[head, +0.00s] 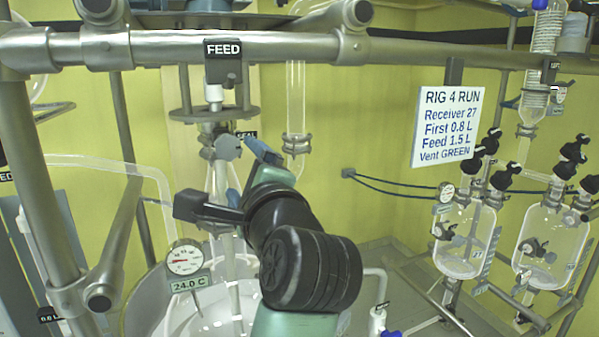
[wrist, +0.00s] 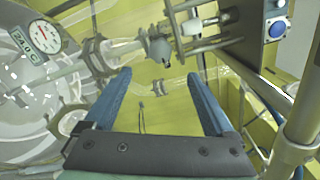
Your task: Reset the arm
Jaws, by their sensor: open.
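My arm rises in the middle of the head view. My gripper's blue fingers (head: 262,152) point up and away beside the vertical glass feed line (head: 218,178). In the wrist view my gripper (wrist: 158,92) is open, its two blue fingers well apart with nothing held between them. Glass tubing and a valve body (wrist: 160,48) show beyond the fingertips; I cannot tell how far off they are. The arm hides part of the glassware behind it.
A metal frame rail (head: 230,47) with a FEED label crosses above my arm. A dial gauge (head: 184,258) reading 24.0 C is at the lower left. Two glass receivers (head: 466,240) (head: 552,245) stand at right. A sign (head: 448,125) hangs at upper right.

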